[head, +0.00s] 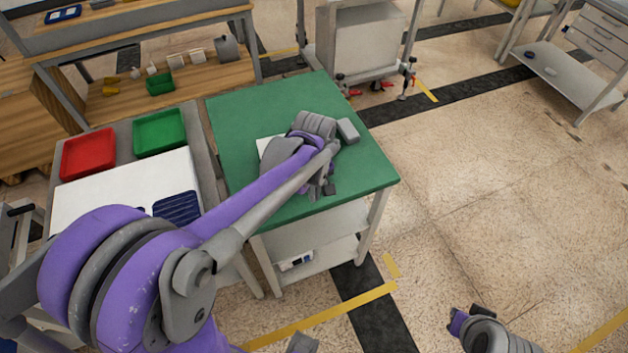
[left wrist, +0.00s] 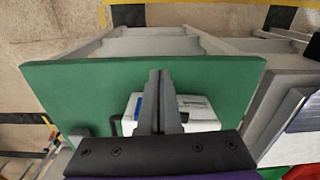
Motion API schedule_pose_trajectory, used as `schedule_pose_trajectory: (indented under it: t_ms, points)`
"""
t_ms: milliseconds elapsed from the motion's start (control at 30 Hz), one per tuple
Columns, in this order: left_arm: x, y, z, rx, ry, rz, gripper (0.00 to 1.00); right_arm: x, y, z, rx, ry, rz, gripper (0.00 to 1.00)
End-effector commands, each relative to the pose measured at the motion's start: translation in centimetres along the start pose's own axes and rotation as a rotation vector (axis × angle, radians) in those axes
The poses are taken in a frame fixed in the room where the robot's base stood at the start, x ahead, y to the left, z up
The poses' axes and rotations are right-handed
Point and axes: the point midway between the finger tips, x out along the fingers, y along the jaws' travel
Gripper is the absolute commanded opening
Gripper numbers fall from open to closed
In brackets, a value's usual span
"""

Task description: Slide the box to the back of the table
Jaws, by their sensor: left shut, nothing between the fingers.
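The white box (head: 267,146) lies on the green-topped table (head: 285,97), mostly hidden behind my left arm in the head view. In the left wrist view the box (left wrist: 197,112) shows on both sides of my fingers, with a blue patch and a printed label. My left gripper (head: 328,188) is over the table with its fingers pointing towards the near side. In the left wrist view its fingers (left wrist: 160,78) are closed together and empty, in front of the box; contact cannot be told. My right gripper does not show clearly.
A grey block (head: 347,131) shows at the right of the green top. Left of the table stands a bench with a red tray (head: 88,155), a green tray (head: 160,132) and a white board (head: 120,185). The back of the green top is clear; open floor lies right.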

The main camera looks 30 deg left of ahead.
Motion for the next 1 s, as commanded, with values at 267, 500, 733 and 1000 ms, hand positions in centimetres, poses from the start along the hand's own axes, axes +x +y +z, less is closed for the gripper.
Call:
schedule_pose_trajectory:
  t_ms: [267,500,733,1000]
  points:
    - [0.6,0.0,-3.3,-0.002,0.000,0.000,0.00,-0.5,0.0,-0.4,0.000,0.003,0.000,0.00]
    - [0.6,0.0,-4.0,0.000,0.000,0.000,0.00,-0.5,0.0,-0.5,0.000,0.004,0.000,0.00]
    - [0.6,0.0,-4.0,0.000,0.000,0.000,0.00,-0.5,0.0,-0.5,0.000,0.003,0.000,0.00]
    - [0.7,-0.1,-9.1,-0.005,0.001,-0.001,0.00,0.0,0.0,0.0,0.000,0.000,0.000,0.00]
